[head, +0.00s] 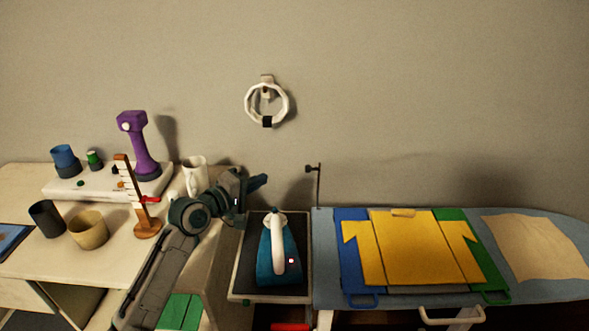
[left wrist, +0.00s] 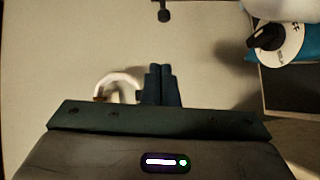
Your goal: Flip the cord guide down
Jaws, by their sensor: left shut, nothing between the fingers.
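The cord guide (head: 318,184) looks to be the thin dark post at the left end of the ironing board. It stands upright, with a short arm and dark knob at its top pointing left. A dark knob on a thin stem, likely the same guide, shows at the top of the left wrist view (left wrist: 163,14). My left gripper (head: 262,181) is shut and empty, left of the post and apart from it, above the back of the iron rest. Its closed fingers also show in the left wrist view (left wrist: 160,80). My right gripper is in neither view.
A blue and white iron (head: 279,262) lies on the dark tray (head: 241,283) just below my left gripper. A yellow shirt (head: 405,248) lies on the ironing board (head: 538,288). A white ring (head: 267,103) hangs on the wall. Cups and a purple device (head: 140,145) stand at left.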

